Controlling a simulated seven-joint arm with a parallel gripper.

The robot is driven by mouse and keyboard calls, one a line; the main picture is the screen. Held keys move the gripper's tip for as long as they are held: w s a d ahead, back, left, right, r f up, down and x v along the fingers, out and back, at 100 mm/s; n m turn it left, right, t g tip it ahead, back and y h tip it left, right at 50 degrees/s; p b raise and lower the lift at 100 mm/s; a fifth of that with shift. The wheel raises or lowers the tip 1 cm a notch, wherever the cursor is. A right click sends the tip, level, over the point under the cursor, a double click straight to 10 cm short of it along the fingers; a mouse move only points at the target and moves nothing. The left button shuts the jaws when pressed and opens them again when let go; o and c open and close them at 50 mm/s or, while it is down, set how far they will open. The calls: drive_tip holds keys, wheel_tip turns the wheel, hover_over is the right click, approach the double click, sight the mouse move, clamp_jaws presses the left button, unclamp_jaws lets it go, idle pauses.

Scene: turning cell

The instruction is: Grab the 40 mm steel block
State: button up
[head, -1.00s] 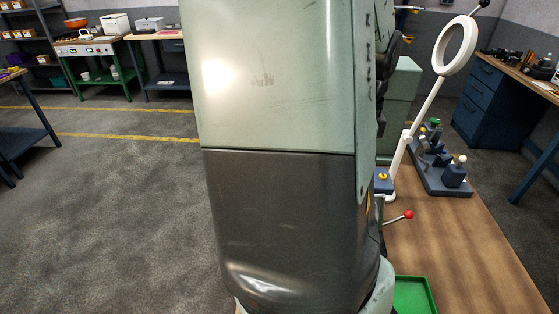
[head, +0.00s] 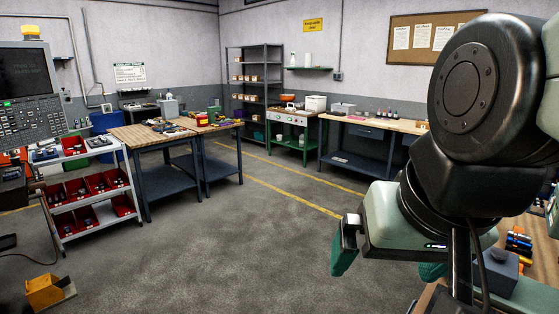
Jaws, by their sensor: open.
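My gripper (head: 388,264) is at the right of the head view, below my dark arm joint. Its green-tipped fingers stand apart, and nothing shows between them. The far finger is partly hidden by my arm. I cannot pick out the 40 mm steel block in this view. A wooden bench at the lower right is mostly hidden behind my arm. A dark grey box-shaped thing (head: 501,268) shows there, partly covered, and I cannot tell what it is.
A cart (head: 127,163) with red bins stands at left near a machine control panel (head: 28,98). Two workbenches (head: 150,138) with small items stand behind it. Grey shelving (head: 255,60) and a green-legged table (head: 291,122) line the back. The middle floor is clear.

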drive_tip(key=shift+s+a+r+n, duration=0.3)
drive_tip(key=shift+s+a+n, duration=0.3)
drive_tip(key=shift+n, duration=0.3)
drive_tip(key=c, duration=0.7)
drive_tip(key=shift+w, duration=0.1)
